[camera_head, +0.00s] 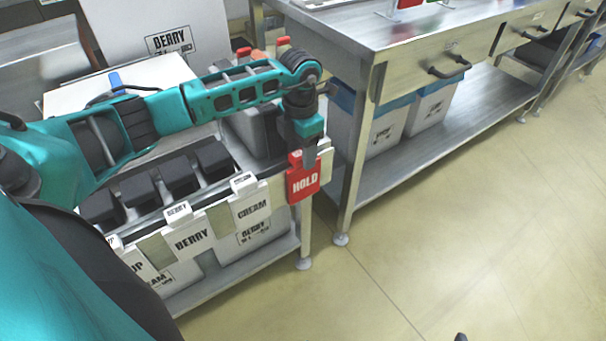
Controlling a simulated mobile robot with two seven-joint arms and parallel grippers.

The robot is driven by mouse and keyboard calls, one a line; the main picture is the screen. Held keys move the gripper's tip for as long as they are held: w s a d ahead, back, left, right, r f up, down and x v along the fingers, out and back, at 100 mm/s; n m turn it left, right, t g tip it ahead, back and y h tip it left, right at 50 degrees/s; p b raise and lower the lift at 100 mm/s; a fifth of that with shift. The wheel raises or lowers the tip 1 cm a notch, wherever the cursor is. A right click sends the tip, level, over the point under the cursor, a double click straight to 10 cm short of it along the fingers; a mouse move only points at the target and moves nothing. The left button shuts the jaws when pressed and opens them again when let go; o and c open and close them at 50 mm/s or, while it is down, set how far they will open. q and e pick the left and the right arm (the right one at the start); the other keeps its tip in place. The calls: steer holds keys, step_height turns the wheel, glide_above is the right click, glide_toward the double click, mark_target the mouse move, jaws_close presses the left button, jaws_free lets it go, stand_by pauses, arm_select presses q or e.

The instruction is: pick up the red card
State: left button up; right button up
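The red card (303,184) with the word HOLD hangs upright at the right end of the row of cards on the front of the low rack. Its small red tab sticks up at the top. My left gripper (309,156) points down right at the top of this card, by the tab. A grey finger covers part of the card's upper edge. The other finger is hidden, so I cannot tell whether the gripper is open or shut on the card.
White cards marked CREAM (251,208) and BERRY (191,237) hang to the left. Black blocks (179,175) stand in a row behind them. A steel workbench (425,62) with white bins (430,107) below stands to the right.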

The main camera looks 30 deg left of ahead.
arm_select(q)
jaws_close()
stand_by(0.3)
